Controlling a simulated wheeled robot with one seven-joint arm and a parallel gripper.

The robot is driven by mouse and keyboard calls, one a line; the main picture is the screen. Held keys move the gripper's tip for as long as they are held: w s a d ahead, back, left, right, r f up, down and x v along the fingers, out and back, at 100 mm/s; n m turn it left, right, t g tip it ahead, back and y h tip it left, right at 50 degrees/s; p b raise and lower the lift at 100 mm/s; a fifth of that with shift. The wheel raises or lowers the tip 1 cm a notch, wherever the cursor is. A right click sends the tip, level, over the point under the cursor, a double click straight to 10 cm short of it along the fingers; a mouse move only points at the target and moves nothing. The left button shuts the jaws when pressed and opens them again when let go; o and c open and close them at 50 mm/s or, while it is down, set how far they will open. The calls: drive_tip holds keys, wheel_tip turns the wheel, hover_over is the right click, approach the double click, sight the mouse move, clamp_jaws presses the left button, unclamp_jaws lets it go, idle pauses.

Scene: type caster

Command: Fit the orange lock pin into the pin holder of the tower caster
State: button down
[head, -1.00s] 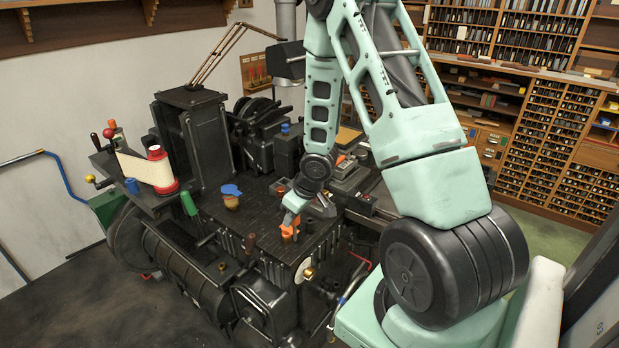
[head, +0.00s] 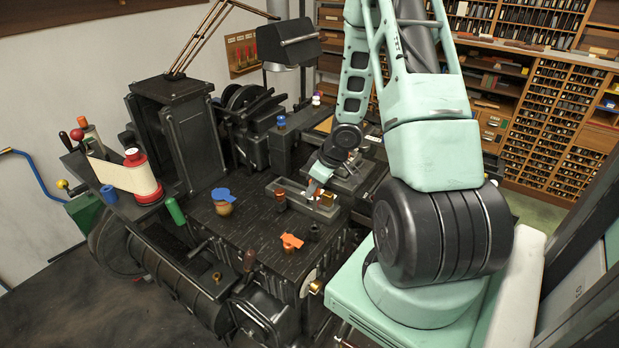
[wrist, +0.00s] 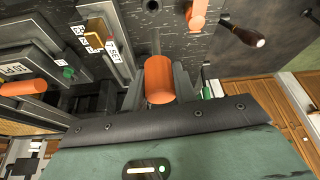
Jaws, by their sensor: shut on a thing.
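My gripper (head: 318,180) is above the back right part of the black machine's deck, by a long grey tray. In the head view the held pin is too small to make out clearly. The black caster (head: 265,238) with its tall tower (head: 178,100) fills the left and middle. I cannot tell which part is the pin holder.
The grey tray (head: 290,192) lies near my gripper. The wrist view shows another orange cylinder (wrist: 22,87) at left. Open deck lies between the jars.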

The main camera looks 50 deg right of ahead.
sight(314, 201)
drive_tip(key=shift+p, duration=0.3)
wheel_tip(314, 201, down, 6)
drive_tip(key=b, duration=0.5)
drive_tip(key=shift+r, duration=0.1)
drive_tip(key=shift+p, duration=0.65)
idle(1.7)
drive_tip(key=shift+f+b, duration=2.25)
drive_tip(key=shift+f, duration=0.55)
drive_tip(key=c, duration=1)
unclamp_jaws()
drive_tip(key=shift+c, duration=0.2)
drive_tip(key=p+v, duration=0.7)
drive_tip(key=v, duration=1)
drive_tip(key=shift+s+r+p, duration=0.2)
drive_tip(key=shift+s+p, duration=0.1)
